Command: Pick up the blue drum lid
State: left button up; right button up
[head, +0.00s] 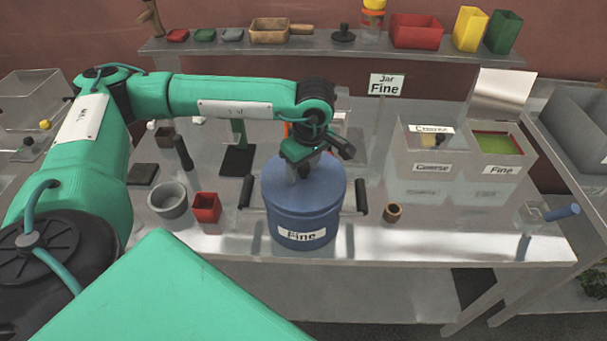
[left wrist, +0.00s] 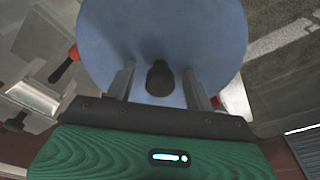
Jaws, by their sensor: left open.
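The blue drum (head: 303,217) labelled "Fine" stands upright near the front of the metal table, with a dark handle on each side. Its blue lid (head: 325,182) is on top of it. My left gripper (head: 302,172) points down over the lid. In the left wrist view the lid (left wrist: 205,45) fills the upper middle, and its dark round knob (left wrist: 160,79) stands between the two fingers of the open gripper (left wrist: 161,85). Gaps show between the knob and both fingers. In the head view the gripper hides the knob. My right gripper is not in view.
A grey bowl (head: 168,201) and a red cup (head: 206,208) stand left of the drum. A small brown cup (head: 392,212) is to its right. Clear bins labelled "Coarse" (head: 419,174) and "Fine" (head: 499,165) stand further right. A shelf (head: 370,50) runs along the back.

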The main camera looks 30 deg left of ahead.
pick_arm(q)
jog(key=c, duration=1.1)
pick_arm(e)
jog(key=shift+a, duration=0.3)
pick_arm(q)
jog(key=shift+r, duration=0.15)
jog(key=shift+r+b, duration=0.35)
jog(key=shift+r, duration=0.25)
notch_tip(320, 180, up, 19)
jog(key=b, duration=0.3)
jog(key=shift+f+b, duration=0.2)
jog(key=shift+b, duration=0.1)
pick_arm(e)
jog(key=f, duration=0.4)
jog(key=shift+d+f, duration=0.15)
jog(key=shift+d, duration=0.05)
